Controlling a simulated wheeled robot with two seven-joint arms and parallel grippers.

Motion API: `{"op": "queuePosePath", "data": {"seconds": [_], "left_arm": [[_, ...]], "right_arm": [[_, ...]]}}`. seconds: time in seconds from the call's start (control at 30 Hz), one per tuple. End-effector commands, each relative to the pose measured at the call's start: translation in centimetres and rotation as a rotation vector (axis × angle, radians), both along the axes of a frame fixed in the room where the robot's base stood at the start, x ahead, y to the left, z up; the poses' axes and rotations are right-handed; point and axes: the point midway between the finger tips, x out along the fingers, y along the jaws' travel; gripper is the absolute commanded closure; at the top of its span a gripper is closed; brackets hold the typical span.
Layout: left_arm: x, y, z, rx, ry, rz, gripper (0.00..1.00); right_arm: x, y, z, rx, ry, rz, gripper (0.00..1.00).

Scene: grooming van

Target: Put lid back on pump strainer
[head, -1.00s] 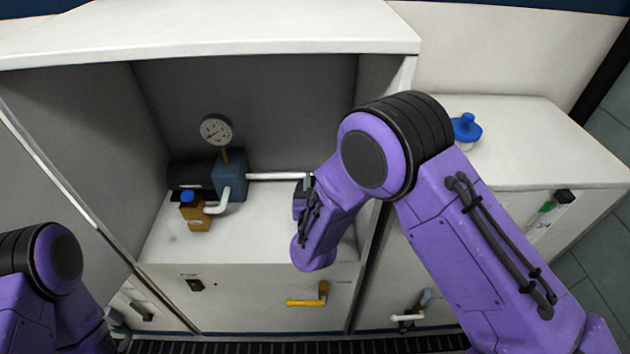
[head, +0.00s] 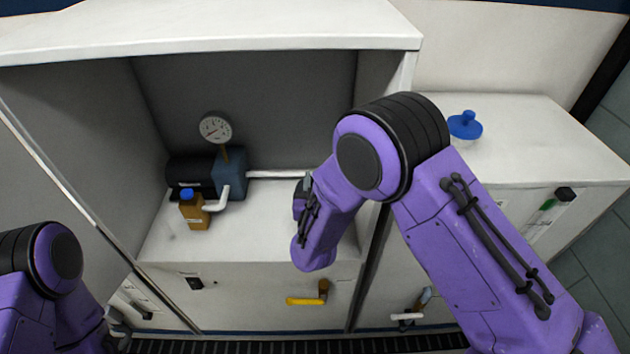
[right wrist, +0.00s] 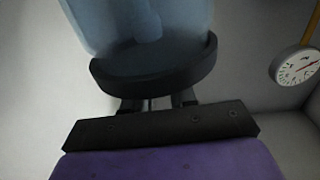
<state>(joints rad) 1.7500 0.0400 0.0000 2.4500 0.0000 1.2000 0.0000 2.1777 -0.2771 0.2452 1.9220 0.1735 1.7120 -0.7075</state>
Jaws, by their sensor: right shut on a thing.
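In the right wrist view, which looks upside down, my right gripper (right wrist: 156,104) is shut on a round dark lid (right wrist: 155,75). The lid is at the mouth of a translucent blue strainer bowl (right wrist: 135,25). I cannot tell whether it is fully seated. In the head view my right arm reaches into the open cabinet bay, and its forearm hides most of the strainer and the lid. The pump (head: 190,173), with a blue-grey block, stands to the left. A white pipe (head: 275,174) runs from it toward the strainer.
A pressure gauge (head: 215,128) stands over the pump, and it shows in the right wrist view (right wrist: 298,66). A brown bottle with a blue cap (head: 195,212) stands in front. A blue knobbed object (head: 465,125) sits on the right counter. A yellow handle (head: 305,300) sticks out below.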

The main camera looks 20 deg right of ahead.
Motion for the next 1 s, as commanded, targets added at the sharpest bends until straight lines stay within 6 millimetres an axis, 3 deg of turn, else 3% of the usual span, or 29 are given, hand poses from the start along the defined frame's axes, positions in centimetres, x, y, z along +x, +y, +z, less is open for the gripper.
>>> {"op": "queuePosePath", "data": {"seconds": [1.0], "left_arm": [[0.0, 0.0, -0.6, 0.0, 0.0, 0.0, 0.44]], "right_arm": [[0.0, 0.0, -0.79, 0.0, 0.0, 0.0, 1.0]]}}
